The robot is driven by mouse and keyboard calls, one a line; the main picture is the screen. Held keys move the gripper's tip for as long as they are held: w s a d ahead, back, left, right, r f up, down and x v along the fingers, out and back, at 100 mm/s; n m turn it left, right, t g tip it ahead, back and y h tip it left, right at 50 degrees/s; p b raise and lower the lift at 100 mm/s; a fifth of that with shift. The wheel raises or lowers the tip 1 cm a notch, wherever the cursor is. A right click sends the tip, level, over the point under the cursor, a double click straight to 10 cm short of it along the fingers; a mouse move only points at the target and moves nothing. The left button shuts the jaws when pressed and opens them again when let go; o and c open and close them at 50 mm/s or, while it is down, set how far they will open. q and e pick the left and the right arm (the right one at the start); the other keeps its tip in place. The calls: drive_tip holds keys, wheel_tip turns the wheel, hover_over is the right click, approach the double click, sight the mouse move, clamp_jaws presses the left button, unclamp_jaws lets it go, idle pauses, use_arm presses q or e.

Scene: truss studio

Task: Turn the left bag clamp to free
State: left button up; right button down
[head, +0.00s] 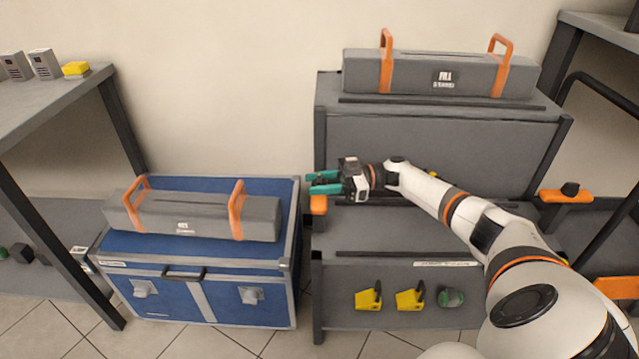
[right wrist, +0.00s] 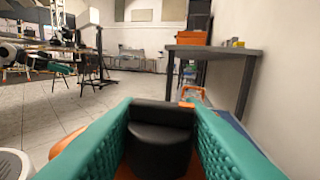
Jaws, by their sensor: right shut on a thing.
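The left bag clamp (head: 318,205) shows its orange end at the left edge of the grey stepped rack, partly hidden by my right gripper (head: 323,183). In the right wrist view its black knob (right wrist: 160,140) sits between the two teal fingers, which are shut on it. I cannot tell the knob's exact turn angle. The right bag clamp (head: 566,195), orange with a black knob, sits at the rack's right side. One grey bag (head: 440,75) with orange handles lies on top of the rack. My left gripper is in neither view.
A second grey bag (head: 195,215) with orange handles lies on a blue case (head: 195,290), left of the rack. Yellow clips (head: 368,298) are on the rack's front (head: 335,290). A grey shelf (head: 45,105) stands at the left with small boxes. Tiled floor shows below.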

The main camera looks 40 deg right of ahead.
drive_tip(key=c, duration=1)
unclamp_jaws()
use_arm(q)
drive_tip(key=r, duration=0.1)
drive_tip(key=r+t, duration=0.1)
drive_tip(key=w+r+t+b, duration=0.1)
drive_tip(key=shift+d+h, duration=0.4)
use_arm(e)
drive_tip(key=v, duration=1.2)
drive_tip(key=shift+f, duration=0.1)
